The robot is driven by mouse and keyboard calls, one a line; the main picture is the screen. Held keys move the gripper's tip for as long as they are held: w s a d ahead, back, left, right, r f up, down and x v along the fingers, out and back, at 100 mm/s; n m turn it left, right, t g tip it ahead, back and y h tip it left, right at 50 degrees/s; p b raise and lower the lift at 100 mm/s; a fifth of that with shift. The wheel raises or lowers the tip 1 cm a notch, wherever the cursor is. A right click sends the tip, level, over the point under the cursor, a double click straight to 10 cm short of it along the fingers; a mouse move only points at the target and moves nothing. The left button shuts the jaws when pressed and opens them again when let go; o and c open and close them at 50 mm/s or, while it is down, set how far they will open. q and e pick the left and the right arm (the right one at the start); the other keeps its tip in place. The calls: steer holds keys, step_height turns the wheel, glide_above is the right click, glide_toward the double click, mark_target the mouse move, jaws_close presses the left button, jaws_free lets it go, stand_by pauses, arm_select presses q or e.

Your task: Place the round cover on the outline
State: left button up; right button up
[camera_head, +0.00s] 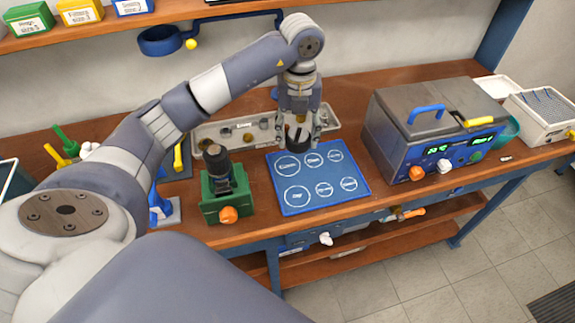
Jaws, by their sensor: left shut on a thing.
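My left gripper (299,139) points down over the back edge of the blue mat (304,208). It is shut on a small dark thing, which may be the round cover (298,133); the fingers hide much of it. The mat lies flat on the bench and has several white circular outlines, such as the large one (288,166) at its back left. No part rests on the outlines that I can see. The right gripper is not in view.
A grey tray (205,132) with small parts stands behind the mat. A green vise (228,205) holding a dark part is left of the mat. A grey-blue box with displays (425,165) stands to the right. The bench's front edge is close to the mat.

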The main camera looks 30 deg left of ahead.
arm_select(q)
steer(key=a+f+n, duration=0.1)
steer(key=a+n, duration=0.2)
steer(key=n, duration=0.6)
steer(key=n+p, duration=0.2)
glide_above(287, 166)
step_height(287, 166, down, 7)
step_height(287, 166, down, 3)
steer(key=shift+r+p, duration=0.1)
steer(key=shift+p, duration=0.25)
steer(key=shift+f, duration=0.45)
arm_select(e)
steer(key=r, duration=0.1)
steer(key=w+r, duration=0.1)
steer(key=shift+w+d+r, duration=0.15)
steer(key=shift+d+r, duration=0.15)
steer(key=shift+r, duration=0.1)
arm_select(q)
steer(key=shift+f, duration=0.1)
steer(key=shift+f, duration=0.15)
steer(key=o, duration=1)
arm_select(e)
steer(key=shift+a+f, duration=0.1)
